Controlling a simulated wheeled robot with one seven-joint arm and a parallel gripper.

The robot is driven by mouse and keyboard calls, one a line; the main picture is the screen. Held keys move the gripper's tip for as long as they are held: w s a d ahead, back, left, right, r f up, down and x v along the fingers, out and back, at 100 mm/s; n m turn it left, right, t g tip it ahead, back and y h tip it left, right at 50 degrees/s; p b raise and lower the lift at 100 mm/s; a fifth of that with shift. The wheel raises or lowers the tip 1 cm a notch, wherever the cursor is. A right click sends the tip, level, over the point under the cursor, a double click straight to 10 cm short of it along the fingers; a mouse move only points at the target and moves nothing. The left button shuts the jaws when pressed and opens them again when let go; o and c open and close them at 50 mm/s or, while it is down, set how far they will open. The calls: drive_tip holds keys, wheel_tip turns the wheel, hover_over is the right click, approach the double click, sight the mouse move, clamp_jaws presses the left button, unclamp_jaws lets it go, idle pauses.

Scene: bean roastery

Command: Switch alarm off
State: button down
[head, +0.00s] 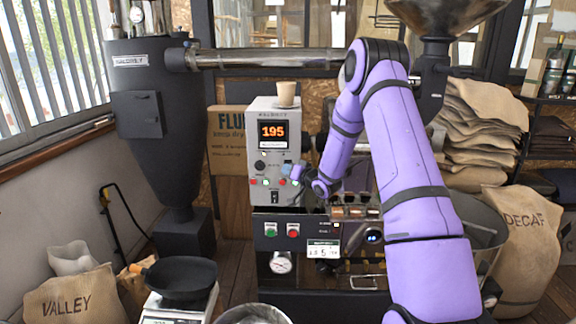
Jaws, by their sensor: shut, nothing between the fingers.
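A grey control box (262,154) stands on the roaster and shows an orange 195 on its dark display (272,134). Below the display are a dark knob (260,166), a row of small coloured lights or buttons, and a small black switch (274,197). No label reading alarm can be made out. My gripper (296,172) is small in the head view, in front of the right side of the box, close to the coloured row. It is shut and empty. Whether it touches the panel I cannot tell. My wrist and forearm hide the area right of the box.
A paper cup (286,94) stands on top of the box. Below, the roaster front has a green button (271,230), a red button (293,230) and a gauge (281,263). A black pan (180,276) on a scale stands in front at the left. Sacks flank the machine.

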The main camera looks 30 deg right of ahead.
drive_tip(key=shift+w+d+r, duration=0.35)
drive_tip(key=shift+d+r, duration=0.05)
drive_tip(key=shift+d, duration=0.25)
idle(1.4)
drive_tip(key=shift+s, duration=0.1)
drive_tip(key=shift+s+f, duration=0.2)
drive_tip(key=shift+f, duration=0.05)
drive_tip(key=shift+s, duration=0.1)
drive_tip(key=shift+s+a+f, duration=0.25)
drive_tip(key=shift+s+a, duration=0.6)
drive_tip(key=shift+s, duration=0.25)
drive_tip(key=shift+s+a+f, duration=0.2)
drive_tip(key=shift+s+a, duration=0.65)
drive_tip(key=shift+s, duration=0.2)
